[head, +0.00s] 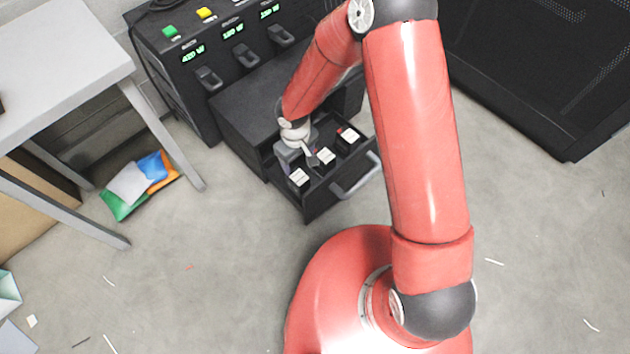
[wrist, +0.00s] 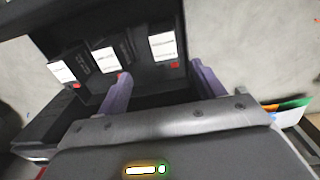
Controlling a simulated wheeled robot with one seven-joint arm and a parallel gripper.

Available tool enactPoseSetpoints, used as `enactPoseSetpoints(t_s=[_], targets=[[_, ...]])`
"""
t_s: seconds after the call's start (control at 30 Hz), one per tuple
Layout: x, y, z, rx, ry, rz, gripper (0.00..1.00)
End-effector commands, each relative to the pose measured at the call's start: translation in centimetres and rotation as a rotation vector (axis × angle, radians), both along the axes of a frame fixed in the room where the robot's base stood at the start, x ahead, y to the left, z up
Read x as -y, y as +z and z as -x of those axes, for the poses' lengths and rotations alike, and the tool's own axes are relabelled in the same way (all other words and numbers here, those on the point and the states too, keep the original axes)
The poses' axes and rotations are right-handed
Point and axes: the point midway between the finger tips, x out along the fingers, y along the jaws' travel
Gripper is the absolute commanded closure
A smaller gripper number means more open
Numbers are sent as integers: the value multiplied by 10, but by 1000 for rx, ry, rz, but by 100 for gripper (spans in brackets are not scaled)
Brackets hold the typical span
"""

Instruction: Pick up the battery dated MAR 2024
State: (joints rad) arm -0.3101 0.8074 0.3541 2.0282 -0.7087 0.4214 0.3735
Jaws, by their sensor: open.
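Three dark batteries with white labels lie in an open black drawer (head: 318,205). In the head view they form a diagonal row: near left (head: 298,177), middle (head: 326,156) and far right (head: 349,136). The wrist view shows a left battery (wrist: 62,72), a middle one (wrist: 105,60) and a right one (wrist: 164,47). The label print is too small to read, so I cannot tell which says MAR 2024. My gripper (wrist: 158,70) is open and empty at the drawer, also in the head view (head: 298,160). The right battery shows beyond the gap between its fingers.
The drawer's grey handle (head: 356,178) sticks out at its front. A black cabinet with lit displays and levers (head: 233,40) stands behind. A grey table (head: 60,60) is at left, with coloured packets (head: 140,184) on the floor beside it. A dark cabinet (head: 540,70) stands at right.

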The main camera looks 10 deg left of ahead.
Motion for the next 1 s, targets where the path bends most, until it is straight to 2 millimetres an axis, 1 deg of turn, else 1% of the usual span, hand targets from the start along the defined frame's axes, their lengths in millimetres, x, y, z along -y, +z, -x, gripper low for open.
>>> enactPoseSetpoints(t_s=[0.03,0.17,0.37,0.63,0.77,0.97,1.0], targets=[[-4,-9,4,-11,9,-4,32],[-9,-23,7,-19,18,-10,32],[-9,-45,6,-18,17,-9,32],[-13,-84,3,-18,18,-8,32],[-13,-92,3,-17,16,-9,32],[-13,-92,3,-17,16,-9,32],[-13,-92,2,-17,16,-9,33]])
